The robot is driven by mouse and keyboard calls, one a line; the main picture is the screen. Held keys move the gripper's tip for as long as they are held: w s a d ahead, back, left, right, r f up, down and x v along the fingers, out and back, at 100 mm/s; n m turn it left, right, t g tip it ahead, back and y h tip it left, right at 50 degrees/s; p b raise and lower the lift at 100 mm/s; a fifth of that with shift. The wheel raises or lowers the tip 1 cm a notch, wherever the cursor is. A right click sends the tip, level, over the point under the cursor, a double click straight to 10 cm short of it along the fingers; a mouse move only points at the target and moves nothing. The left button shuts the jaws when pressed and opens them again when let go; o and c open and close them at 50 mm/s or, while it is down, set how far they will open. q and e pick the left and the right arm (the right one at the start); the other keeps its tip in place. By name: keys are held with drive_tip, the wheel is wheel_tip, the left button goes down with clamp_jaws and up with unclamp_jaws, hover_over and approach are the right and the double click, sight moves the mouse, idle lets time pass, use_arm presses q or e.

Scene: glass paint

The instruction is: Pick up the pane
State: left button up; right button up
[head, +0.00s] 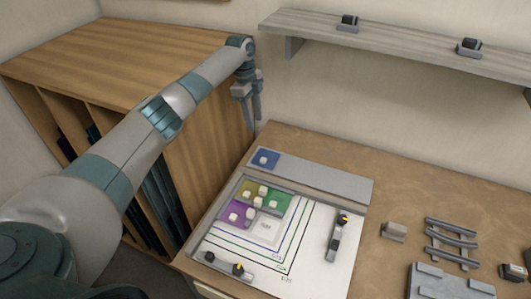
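A small blue pane (264,160) with a pale knob lies at the left end of a grey strip (325,180) along the back of the work board. Yellow (248,189), green (275,202) and purple (237,214) panes with pale knobs lie together in the board's back left corner. Which one is the task's pane cannot be told. My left gripper (253,121) hangs fingers-down beyond the table's back left corner, above and apart from the blue pane. Its two fingers look parted, with nothing between them. My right gripper is not in view.
A wooden cabinet with upright slots (110,60) stands at the left. A grey shelf (400,42) runs along the wall. Dark-knobbed clamps (335,238) sit on the white board. A grey rack (453,245) and blocks (393,231) stand on the right. The table's back right is clear.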

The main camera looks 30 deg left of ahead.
use_arm(q)
drive_tip(key=shift+r, duration=0.1)
idle(0.3)
drive_tip(key=b, duration=0.9)
hover_over(263, 159)
drive_tip(key=a, duration=0.1)
drive_tip(key=f, duration=1.2)
drive_tip(key=shift+a, duration=0.2)
drive_tip(key=shift+f, duration=0.15)
drive_tip(key=f+b, duration=0.1)
drive_tip(key=b, duration=0.1)
drive_tip(key=d+f+b, duration=0.1)
drive_tip(key=f+b, duration=0.1)
drive_tip(key=shift+w+f, duration=0.1)
drive_tip(key=shift+f, duration=0.15)
drive_tip(key=shift+f+b, duration=0.55)
drive_tip(key=shift+f, duration=0.15)
clamp_jaws()
